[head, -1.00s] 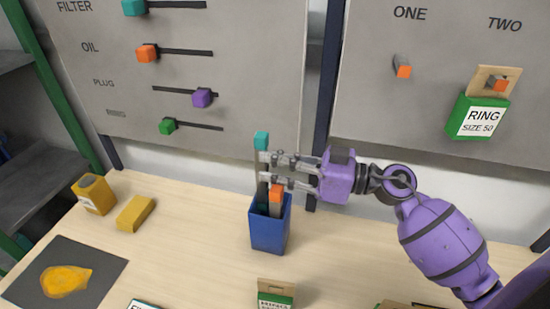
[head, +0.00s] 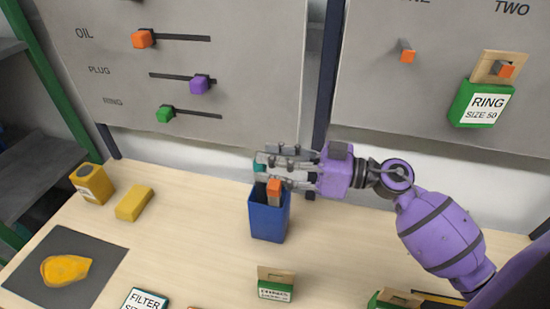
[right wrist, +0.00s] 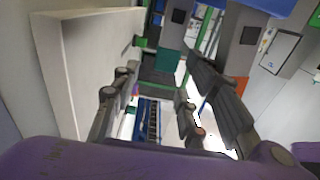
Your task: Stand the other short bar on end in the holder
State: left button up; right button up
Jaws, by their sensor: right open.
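The blue holder (head: 268,218) stands on the table. A bar with an orange end (head: 274,188) stands upright in it. A teal-ended bar (head: 258,165) shows just left of my right fingers, mostly hidden by them, at the holder's mouth. My right gripper (head: 264,172) is open, with its fingers pointing left just above the holder. In the right wrist view, a teal patch (right wrist: 168,63) shows between the fingers and an orange patch (right wrist: 241,87) by the right finger. Whether the teal bar touches the fingers cannot be told. My left gripper is out of view.
A grey board with sliders (head: 200,84) and a panel with hooks (head: 407,53) rise behind the table. A green ring box (head: 482,104) hangs at the right. Yellow blocks (head: 134,203) and a dark mat (head: 98,265) lie left. Small packets (head: 275,285) lie in front.

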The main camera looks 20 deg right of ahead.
jog(key=v, duration=1.2)
dwell(0.7)
